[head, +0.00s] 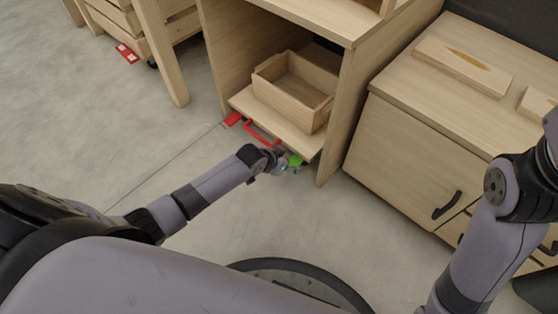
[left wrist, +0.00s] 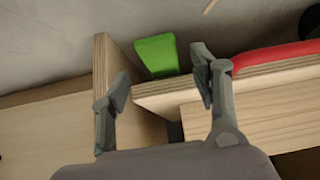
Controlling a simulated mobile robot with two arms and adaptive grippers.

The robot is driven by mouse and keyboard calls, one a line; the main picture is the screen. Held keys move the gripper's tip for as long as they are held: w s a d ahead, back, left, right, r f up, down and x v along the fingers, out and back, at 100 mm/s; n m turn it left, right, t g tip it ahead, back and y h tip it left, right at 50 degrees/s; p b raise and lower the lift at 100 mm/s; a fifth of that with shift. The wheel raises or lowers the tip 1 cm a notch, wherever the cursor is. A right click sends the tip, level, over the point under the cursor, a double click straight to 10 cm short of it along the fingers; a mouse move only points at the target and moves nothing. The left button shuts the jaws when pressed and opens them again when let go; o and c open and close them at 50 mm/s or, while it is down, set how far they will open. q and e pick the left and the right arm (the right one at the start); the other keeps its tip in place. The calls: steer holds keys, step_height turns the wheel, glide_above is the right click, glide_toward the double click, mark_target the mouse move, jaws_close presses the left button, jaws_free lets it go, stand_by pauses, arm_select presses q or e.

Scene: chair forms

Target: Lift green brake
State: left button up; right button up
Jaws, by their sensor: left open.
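The green brake (head: 295,160) is a small bright green tab at the front right corner of the low wooden board (head: 262,122), partly hidden behind my left gripper in the head view. In the left wrist view the green brake (left wrist: 157,56) sticks out past the board's edge, between my fingers in the picture. My left gripper (left wrist: 160,80) is open, with one finger on each side of the green brake and nothing held. In the head view my left gripper (head: 281,166) is beside the brake. My right arm is at the right of the head view, its gripper out of view.
A red handle (head: 262,134) runs along the board's front, with a red brake (head: 232,118) at its left corner. A wooden box (head: 293,88) sits on the board. An upright side panel (head: 340,115) stands close to the green brake. Open floor lies in front.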

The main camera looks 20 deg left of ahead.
arm_select(q)
steer(key=v, duration=0.6)
steer(key=shift+r, duration=0.1)
stand_by(0.4)
